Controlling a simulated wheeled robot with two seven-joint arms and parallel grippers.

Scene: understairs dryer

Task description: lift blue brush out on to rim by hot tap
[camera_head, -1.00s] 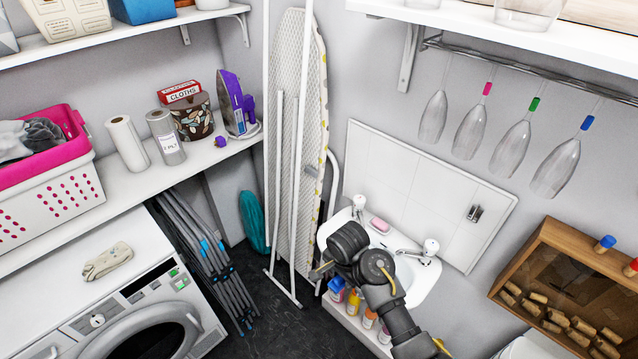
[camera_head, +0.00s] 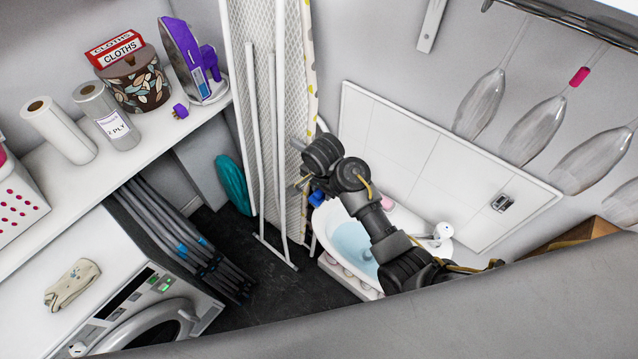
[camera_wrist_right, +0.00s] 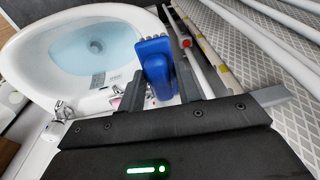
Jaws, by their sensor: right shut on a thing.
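The blue brush (camera_head: 317,198) is held by my right gripper (camera_head: 303,180) above the left end of the white basin (camera_head: 322,235). In the right wrist view the brush (camera_wrist_right: 155,60) stands up between the two fingers of the right gripper (camera_wrist_right: 162,85), bristle end away from the palm. The basin (camera_wrist_right: 35,55) lies beyond it to the left, with bluish water inside. A tap (camera_head: 440,233) shows at the basin's right end; my arm hides the other end's tap. I cannot tell which tap is hot. My left gripper is not in view.
Pink soap (camera_head: 388,202) lies on the basin's back rim. The ironing board (camera_head: 290,130) and white poles stand close left of the gripper. A folded airer (camera_head: 190,240) leans by the washing machine.

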